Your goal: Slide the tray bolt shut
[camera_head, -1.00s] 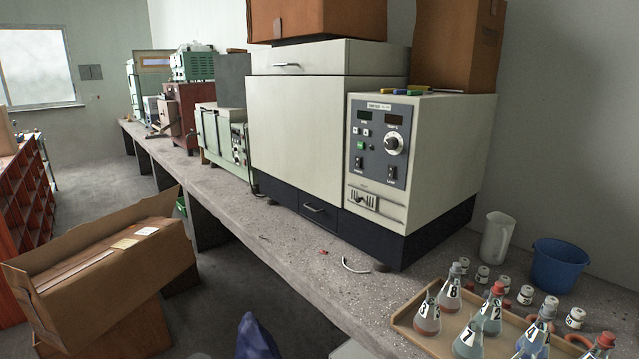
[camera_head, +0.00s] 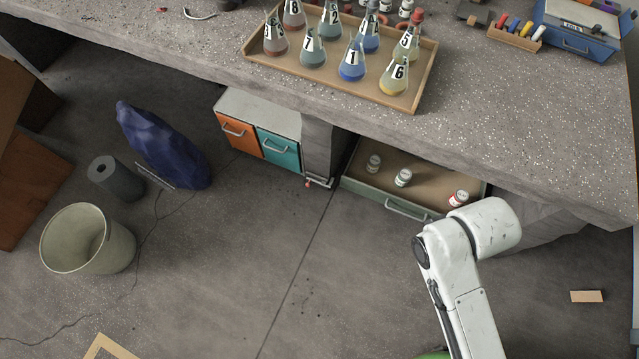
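No tray bolt can be made out in the current head view. The pale machine with the small latch-like fitting below its control panel, seen a second ago, is now out of frame. A wooden tray (camera_head: 330,83) of numbered flasks stands on the bench, but no bolt shows on it. My white arm shows at the lower right, in front of an open drawer (camera_head: 362,191). My gripper cannot be seen, so its state and what it may hold are hidden.
The concrete bench (camera_head: 500,125) crosses the top. Small bottles (camera_head: 403,177) lie or stand in the open drawer. A blue box (camera_head: 575,38) stands at the top right. A bucket (camera_head: 87,240) and a dark blue sack (camera_head: 160,145) stand on the floor at left. The middle floor is clear.

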